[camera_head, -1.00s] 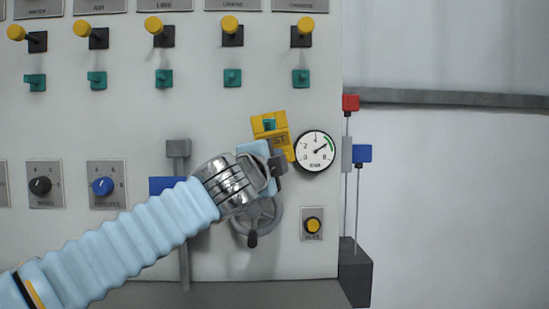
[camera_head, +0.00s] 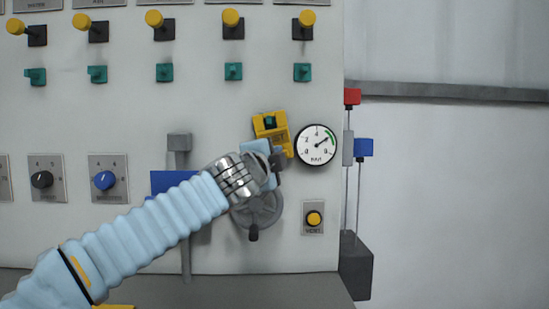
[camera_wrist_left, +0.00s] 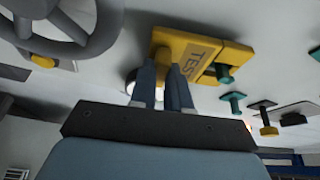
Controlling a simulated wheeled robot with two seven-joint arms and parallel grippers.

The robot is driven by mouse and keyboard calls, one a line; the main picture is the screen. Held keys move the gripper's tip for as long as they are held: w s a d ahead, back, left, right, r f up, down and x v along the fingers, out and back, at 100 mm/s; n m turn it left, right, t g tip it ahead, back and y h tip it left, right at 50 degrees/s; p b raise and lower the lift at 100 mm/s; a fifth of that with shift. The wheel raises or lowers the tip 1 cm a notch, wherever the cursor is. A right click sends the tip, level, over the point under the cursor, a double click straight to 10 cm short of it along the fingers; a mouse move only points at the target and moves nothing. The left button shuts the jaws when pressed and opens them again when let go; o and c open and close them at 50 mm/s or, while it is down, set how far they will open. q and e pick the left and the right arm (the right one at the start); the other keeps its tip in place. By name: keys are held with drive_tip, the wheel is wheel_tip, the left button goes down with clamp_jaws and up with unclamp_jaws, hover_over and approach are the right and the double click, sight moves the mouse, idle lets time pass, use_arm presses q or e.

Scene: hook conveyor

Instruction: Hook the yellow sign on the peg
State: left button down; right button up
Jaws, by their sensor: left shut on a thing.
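The yellow sign (camera_head: 284,134), lettered TEST, is against or close to the grey panel, left of the round gauge, and looks tilted. It also shows in the left wrist view (camera_wrist_left: 178,43). A teal peg (camera_head: 270,122) shows in the sign's opening; the left wrist view shows its end (camera_wrist_left: 224,73) there too. I cannot tell whether the sign's weight rests on it. My left gripper (camera_head: 276,158) is shut on the sign's lower edge; its fingers (camera_wrist_left: 165,82) show in the left wrist view. My right gripper is not in view.
A handwheel (camera_head: 262,208) sits just below my left gripper. The gauge (camera_head: 317,145) is close on the right. Yellow-knobbed levers and a row of teal pegs (camera_head: 233,72) are above. A grey vertical lever (camera_head: 179,143) is left. A yellow thing (camera_head: 113,307) shows at the bottom edge.

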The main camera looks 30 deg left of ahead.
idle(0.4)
use_arm(q)
drive_tip(key=c, duration=1)
unclamp_jaws()
drive_tip(key=shift+s, duration=0.1)
drive_tip(key=s+b, duration=0.1)
drive_tip(key=s, duration=0.3)
drive_tip(key=s+d+b, duration=0.1)
drive_tip(key=s, duration=0.4)
drive_tip(key=s+d+f, duration=0.1)
drive_tip(key=s, duration=0.3)
drive_tip(key=shift+s+d+f+b, duration=0.1)
drive_tip(key=shift+s+b, duration=0.15)
drive_tip(key=shift+b, duration=0.15)
